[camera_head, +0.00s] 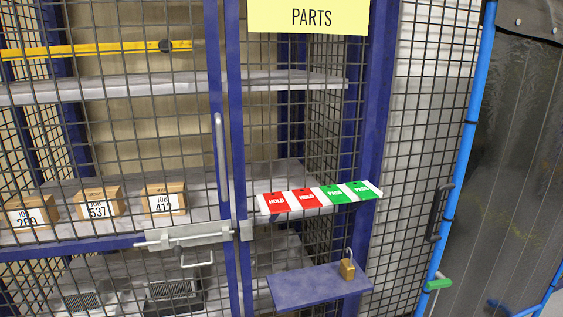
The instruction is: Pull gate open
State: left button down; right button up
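The gate (214,100) is a wire-mesh door in a blue frame, filling the left of the head view. It appears closed against the blue post (235,120) beside it. A grey vertical pull handle (220,158) is on its right edge. A grey slide bolt (190,236) with a bent lever lies level below the handle, its right end near a small keeper (246,230). I cannot tell whether the bolt sits in the keeper. A brass padlock (347,270) rests on a small blue shelf (305,289), apart from the bolt. Neither gripper is in view.
Behind the mesh are shelves (150,88) with several labelled boxes (164,199). A rail of red HOLD and green PASS tags (318,197) juts out right of the gate. A yellow PARTS sign (308,16) hangs above. A blue tubular frame with a dark curtain (510,150) stands right.

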aim_at(62, 247)
jog(key=u, duration=1.3)
jog(key=k+l+u, duration=0.15)
jog(key=l, duration=0.25)
jog(key=k+l+u, duration=0.1)
jog(key=l, duration=0.3)
jog(key=k, duration=0.05)
